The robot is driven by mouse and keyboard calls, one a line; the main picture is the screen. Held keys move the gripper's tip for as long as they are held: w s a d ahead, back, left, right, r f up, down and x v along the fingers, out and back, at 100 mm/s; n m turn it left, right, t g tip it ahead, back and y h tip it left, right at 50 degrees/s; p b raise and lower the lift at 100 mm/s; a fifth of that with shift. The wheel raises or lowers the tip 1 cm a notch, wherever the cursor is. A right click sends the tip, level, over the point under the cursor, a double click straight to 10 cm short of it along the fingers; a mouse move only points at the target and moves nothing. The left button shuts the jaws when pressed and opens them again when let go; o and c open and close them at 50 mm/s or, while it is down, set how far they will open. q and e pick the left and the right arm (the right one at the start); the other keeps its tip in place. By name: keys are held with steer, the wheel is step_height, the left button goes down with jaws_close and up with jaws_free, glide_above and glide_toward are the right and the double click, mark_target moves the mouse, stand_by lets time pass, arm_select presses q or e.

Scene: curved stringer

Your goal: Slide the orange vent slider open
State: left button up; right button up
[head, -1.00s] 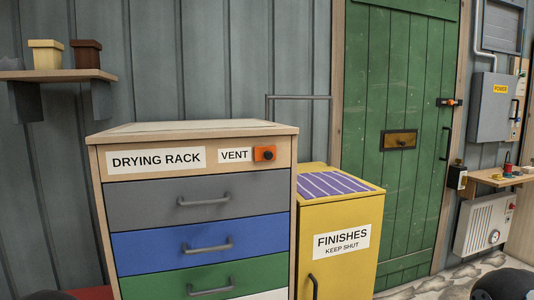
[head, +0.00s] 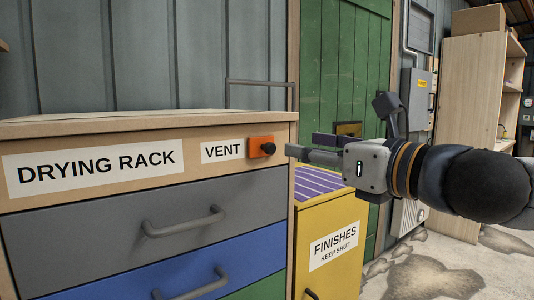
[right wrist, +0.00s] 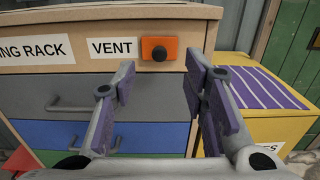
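The orange vent slider (head: 261,147) with its dark round knob sits on the wooden top rail of the drying rack (head: 200,121), just right of the VENT label (head: 222,151). It also shows in the right wrist view (right wrist: 170,46), ahead of the fingers. My right gripper (head: 300,145) comes in from the right, a little right of the knob and apart from it in the picture. In the right wrist view its purple-padded fingers (right wrist: 164,88) are spread with nothing between them. My left gripper is not in view.
Below the rail are grey (head: 150,230) and blue drawers with protruding bar handles. A yellow FINISHES cabinet (head: 330,270) with a purple striped top stands to the right, under my right gripper. A green door (head: 345,70) and a wooden shelf unit (head: 470,120) stand behind.

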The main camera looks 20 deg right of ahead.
mark_target(272, 144)
steer(key=x, duration=0.9)
steer(key=shift+w+a+f, duration=0.1)
steer(key=shift+w+f, duration=0.1)
jaws_close()
